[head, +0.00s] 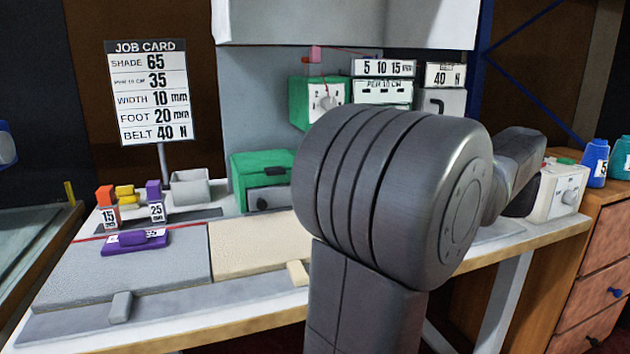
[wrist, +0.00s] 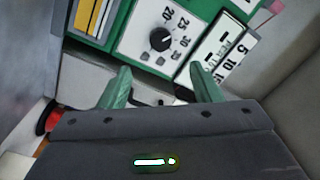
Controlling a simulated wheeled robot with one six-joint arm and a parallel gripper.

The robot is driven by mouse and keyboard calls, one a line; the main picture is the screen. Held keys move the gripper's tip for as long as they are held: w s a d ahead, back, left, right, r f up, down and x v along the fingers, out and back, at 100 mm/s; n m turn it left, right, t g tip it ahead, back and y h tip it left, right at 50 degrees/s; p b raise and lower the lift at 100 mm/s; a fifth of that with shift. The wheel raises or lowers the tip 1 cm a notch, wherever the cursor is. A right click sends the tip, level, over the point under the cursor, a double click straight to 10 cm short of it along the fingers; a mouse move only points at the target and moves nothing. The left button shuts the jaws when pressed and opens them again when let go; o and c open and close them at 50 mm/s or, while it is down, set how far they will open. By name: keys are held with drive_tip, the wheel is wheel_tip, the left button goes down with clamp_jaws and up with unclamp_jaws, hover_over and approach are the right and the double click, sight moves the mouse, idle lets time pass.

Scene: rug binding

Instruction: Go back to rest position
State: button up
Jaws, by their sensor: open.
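My gripper (wrist: 162,90) shows in the wrist view with its two green fingers apart and nothing between them. It faces a green machine housing with a white dial plate and black knob (wrist: 161,39). I cannot tell how far the fingertips are from the machine. In the head view my grey arm fills the middle and right, and my gripper is hidden behind it. The job card (head: 150,93) stands at the back left and reads shade 65, width 10 mm, foot 20 mm, belt 40 N.
A purple block (head: 135,241) lies on the grey rug piece (head: 150,275), beside a beige piece (head: 255,248). Small coloured feet (head: 127,194) and a grey bin (head: 190,188) stand behind.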

drive_tip(key=w+a+r+m+h+p, duration=0.1)
drive_tip(key=w+a+m+p, duration=0.3)
drive_tip(key=w+m+p, duration=0.7)
drive_tip(key=m+p, duration=0.3)
drive_tip(key=p, duration=1)
drive_tip(key=shift+a+r+m, duration=0.2)
drive_tip(key=shift+a+m, duration=0.05)
drive_tip(key=shift+m, duration=0.05)
idle(0.7)
drive_tip(key=m+p, duration=0.1)
drive_tip(key=p, duration=0.2)
drive_tip(key=shift+w, duration=0.1)
drive_tip(key=shift+m+p, duration=0.7)
drive_tip(key=shift+p, duration=0.55)
drive_tip(key=shift+p, duration=0.45)
drive_tip(key=shift+m+p, duration=0.6)
drive_tip(key=shift+p, duration=0.25)
